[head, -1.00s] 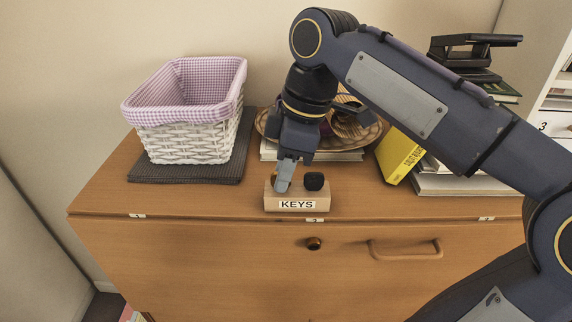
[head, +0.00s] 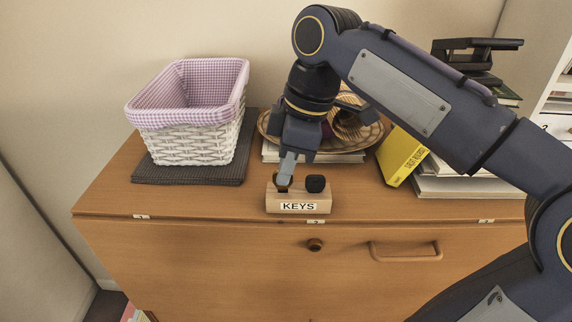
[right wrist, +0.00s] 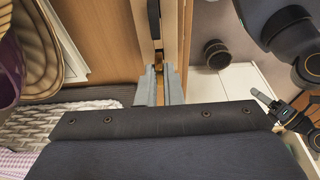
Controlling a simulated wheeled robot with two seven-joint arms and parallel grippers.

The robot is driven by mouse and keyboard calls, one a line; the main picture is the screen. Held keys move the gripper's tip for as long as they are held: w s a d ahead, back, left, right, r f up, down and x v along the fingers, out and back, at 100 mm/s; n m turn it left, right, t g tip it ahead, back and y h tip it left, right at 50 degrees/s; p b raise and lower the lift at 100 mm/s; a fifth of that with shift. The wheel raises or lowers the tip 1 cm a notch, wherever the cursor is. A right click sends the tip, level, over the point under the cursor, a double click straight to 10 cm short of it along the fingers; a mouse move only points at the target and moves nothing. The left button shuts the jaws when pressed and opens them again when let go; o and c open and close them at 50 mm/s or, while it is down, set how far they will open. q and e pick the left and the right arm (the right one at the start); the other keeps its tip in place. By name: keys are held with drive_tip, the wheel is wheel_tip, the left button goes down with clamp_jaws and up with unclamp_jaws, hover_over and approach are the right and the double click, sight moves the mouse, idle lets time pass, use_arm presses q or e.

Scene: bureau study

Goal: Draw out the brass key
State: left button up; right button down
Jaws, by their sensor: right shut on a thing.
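A small wooden block labelled KEYS (head: 298,207) stands near the front edge of the bureau top. My right gripper (head: 285,174) points down over the block's left part, its grey fingers shut on the brass key (head: 283,186). Only a little brass shows below the fingertips. I cannot tell how much of the key is inside the block. A black key head (head: 315,183) stands in the block's right part. In the right wrist view the brass (right wrist: 157,66) shows between the fingertips. What looks like my left gripper (right wrist: 268,102) is small at that view's right.
A white wicker basket with a purple checked lining (head: 192,145) stands left on a dark mat. Behind the block, a woven dish (head: 368,137) rests on books. A yellow book (head: 400,155) leans at right.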

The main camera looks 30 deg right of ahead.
drive_tip(key=shift+w+a+p+v, duration=0.1)
drive_tip(key=shift+a+p+v, duration=0.05)
drive_tip(key=shift+p+v, duration=0.65)
drive_tip(key=shift+w+a+p+v, duration=0.1)
drive_tip(key=shift+a+p+v, duration=0.1)
drive_tip(key=shift+p+v, duration=0.65)
drive_tip(key=shift+w+a+p+v, duration=0.1)
drive_tip(key=shift+a+p+v, duration=0.05)
drive_tip(key=shift+p+v, duration=0.6)
drive_tip(key=shift+r, duration=0.25)
